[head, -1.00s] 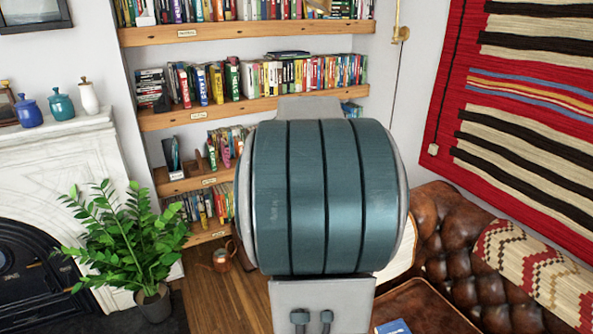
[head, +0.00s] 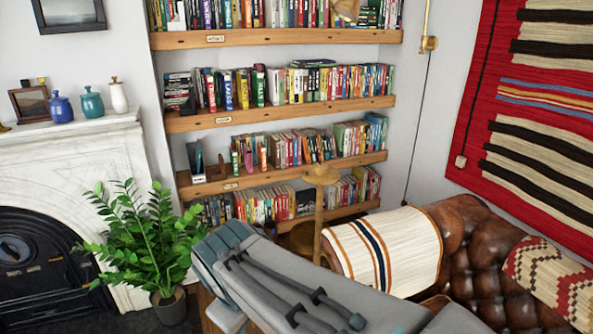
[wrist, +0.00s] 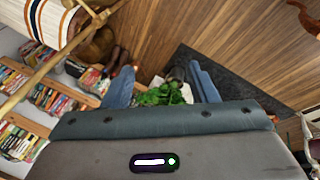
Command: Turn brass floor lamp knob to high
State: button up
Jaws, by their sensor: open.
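The brass floor lamp (head: 318,228) shows in the head view as a slim upright post with a tan-gold top, in front of the lower bookshelves. Its lower part is hidden behind my arm. In the wrist view a brass pole (wrist: 48,68), apparently the lamp's, runs diagonally across the upper left, with a branching piece near the top. I cannot make out the knob. My gripper (wrist: 160,70) is open and empty, its two blue fingers spread apart, with the pole to their left and not between them.
A leather sofa (head: 468,255) with a striped throw (head: 405,248) stands right of the lamp. A potted plant (head: 145,240) stands by the marble fireplace (head: 90,160) at left. Bookshelves (head: 280,112) fill the alcove behind. Wooden floor (wrist: 240,55) lies open in the wrist view.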

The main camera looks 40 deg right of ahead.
jog(key=w+d+r+n+h+b, duration=0.1)
jog(key=d+n+h+b, duration=0.1)
jog(key=d+n+h, duration=0.3)
jog(key=n+t+h+b, duration=0.25)
jog(key=n+h, duration=0.65)
jog(key=n, duration=0.5)
send_near(317, 169)
jog(key=p+x, duration=0.2)
jog(key=x, duration=0.9)
jog(key=shift+w+d, duration=0.1)
jog(key=shift+d, duration=0.25)
jog(key=shift+h, duration=0.3)
jog(key=c, duration=1)
